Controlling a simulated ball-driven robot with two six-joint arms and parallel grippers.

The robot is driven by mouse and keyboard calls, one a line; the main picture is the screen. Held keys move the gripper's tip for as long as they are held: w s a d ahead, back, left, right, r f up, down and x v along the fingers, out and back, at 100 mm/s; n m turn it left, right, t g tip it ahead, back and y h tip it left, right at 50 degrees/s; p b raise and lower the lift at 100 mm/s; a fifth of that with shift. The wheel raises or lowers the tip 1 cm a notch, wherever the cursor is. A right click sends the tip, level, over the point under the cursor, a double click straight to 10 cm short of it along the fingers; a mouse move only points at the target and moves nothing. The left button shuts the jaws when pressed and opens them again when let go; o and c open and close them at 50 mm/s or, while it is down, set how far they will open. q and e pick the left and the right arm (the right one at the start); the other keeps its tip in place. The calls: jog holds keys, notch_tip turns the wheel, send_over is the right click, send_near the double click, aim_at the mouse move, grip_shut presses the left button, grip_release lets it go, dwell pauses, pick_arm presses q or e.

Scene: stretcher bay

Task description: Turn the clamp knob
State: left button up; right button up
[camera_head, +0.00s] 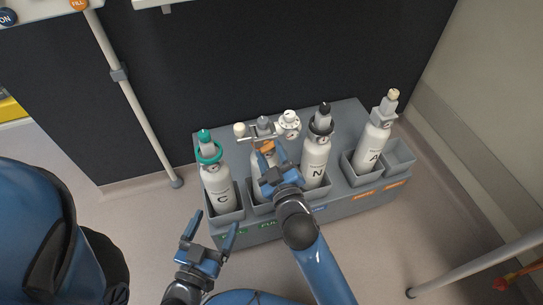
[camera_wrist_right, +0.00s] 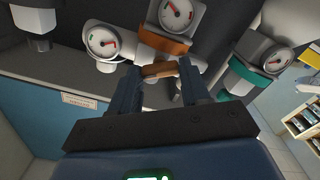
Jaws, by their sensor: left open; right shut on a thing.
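The clamp knob (camera_wrist_right: 158,70), a small brown-orange bar, sits between the fingertips of my right gripper (camera_wrist_right: 161,76) in the right wrist view. Just above it is an orange clamp collar (camera_wrist_right: 163,41) under a white gauge (camera_wrist_right: 176,13). In the head view my right gripper (camera_head: 270,165) is shut on the knob at the second cylinder (camera_head: 258,181) from the left, hiding much of that cylinder. A bit of orange (camera_head: 267,147) shows by its fingertips. My left gripper (camera_head: 209,236) is open and empty, in front of the rack.
A grey rack (camera_head: 290,218) holds cylinder C (camera_head: 219,196) with a teal collar, cylinder N (camera_head: 314,164) with a dark collar and cylinder A (camera_head: 371,148). A slot (camera_head: 399,158) at its right end is empty. A pole (camera_head: 134,104) stands left of the rack.

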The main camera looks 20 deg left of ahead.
jog(key=shift+f, duration=0.1)
dwell(0.4)
jog(key=o, duration=1.1)
jog(key=shift+c, duration=0.2)
jog(key=v, duration=1)
jog(key=shift+s+d, duration=0.25)
jog(key=shift+s, duration=0.1)
